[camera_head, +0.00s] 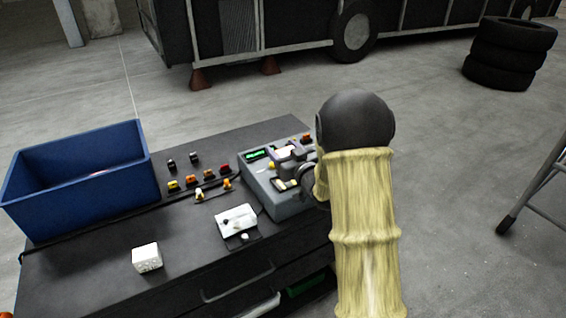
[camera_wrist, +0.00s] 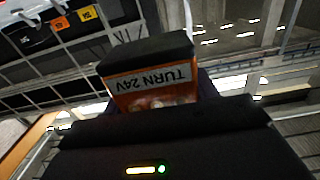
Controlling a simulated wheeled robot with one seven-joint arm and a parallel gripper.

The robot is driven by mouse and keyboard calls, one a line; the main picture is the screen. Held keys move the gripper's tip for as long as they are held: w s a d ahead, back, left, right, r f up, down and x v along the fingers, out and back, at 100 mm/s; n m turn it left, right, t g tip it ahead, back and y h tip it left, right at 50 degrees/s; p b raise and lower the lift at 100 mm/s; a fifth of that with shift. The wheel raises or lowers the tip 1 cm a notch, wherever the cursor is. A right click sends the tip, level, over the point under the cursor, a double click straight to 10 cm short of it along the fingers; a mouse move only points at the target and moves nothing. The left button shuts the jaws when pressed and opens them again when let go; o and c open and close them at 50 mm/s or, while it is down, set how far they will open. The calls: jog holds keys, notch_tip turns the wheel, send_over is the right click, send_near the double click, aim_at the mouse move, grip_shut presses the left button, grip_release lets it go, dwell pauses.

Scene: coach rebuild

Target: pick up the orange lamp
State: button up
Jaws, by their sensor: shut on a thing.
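An orange lamp (camera_wrist: 150,82) with a black top and a white label reading "TURN 24V", upside down in the wrist view, is held in my gripper (camera_wrist: 165,95). My gripper is shut on it. The lamp's lower part is hidden behind the dark gripper body. In the head view my gripper (camera_head: 300,160) is over the grey test box, partly covered by my own arm. A small orange and dark thing (camera_head: 306,138) shows beside it, likely this lamp.
On the dark bench (camera_head: 110,240) are a blue bin (camera_head: 85,180), a row of small yellow, orange and red lamps (camera_head: 208,176), a white switch plate (camera_head: 237,221), a white cube (camera_head: 147,258) and the grey box (camera_head: 283,203). Bare bench lies between cube and plate.

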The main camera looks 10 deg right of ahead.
aim_at(284, 148)
notch_tip(284, 148, up, 4)
jog(key=shift+r, duration=0.1)
dwell(0.6)
